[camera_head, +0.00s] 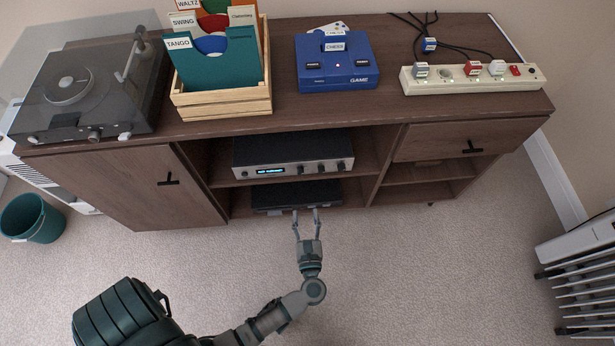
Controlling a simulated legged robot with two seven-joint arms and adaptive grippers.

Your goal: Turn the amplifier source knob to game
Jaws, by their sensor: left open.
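The amplifier (293,157) is a silver-fronted box on the upper middle shelf of the brown cabinet. Its front has a lit blue display (270,171) at the left and several dark knobs (325,168) at the right; knob labels are too small to read. My left gripper (305,212) is open and empty, its fingers pointing at the cabinet. In the picture it is below the amplifier, at the front of a black box (296,195) on the lower shelf. I cannot tell whether it touches that box. My right gripper is not in view.
On the cabinet top (285,116) stand a turntable (85,85), a wooden record crate (222,103), a blue game console (336,62) and a power strip (470,78). A teal bin (32,218) is at left, a slatted rack (585,270) at right. Carpet in front is open.

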